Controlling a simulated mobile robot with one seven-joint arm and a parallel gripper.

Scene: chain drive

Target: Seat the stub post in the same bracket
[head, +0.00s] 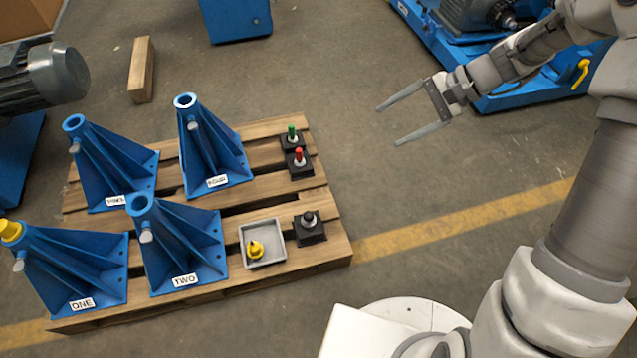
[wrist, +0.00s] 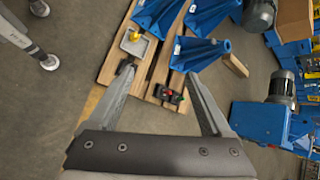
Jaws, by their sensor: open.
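My gripper (head: 388,126) is open and empty, in the air right of the pallet. Its two fingers also frame the wrist view (wrist: 160,72). Four blue brackets stand on the pallet: ONE (head: 75,262) with a yellow piece (head: 10,230) at its top, TWO (head: 180,245), THREE (head: 115,170) and FOUR (head: 212,150), whose tops look open. A short dark post (head: 309,217) stands in a black block (head: 311,236) at the front right. A yellow-topped piece (head: 255,249) lies in a grey tray (head: 279,240). I cannot tell which piece is the stub post.
A green-topped pin (head: 292,134) and a red-topped pin (head: 299,156) stand in black holders at the pallet's right edge. A wooden beam (head: 141,70) lies behind the pallet. Blue machinery (head: 520,90) stands at the upper right. Floor between pallet and gripper is clear.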

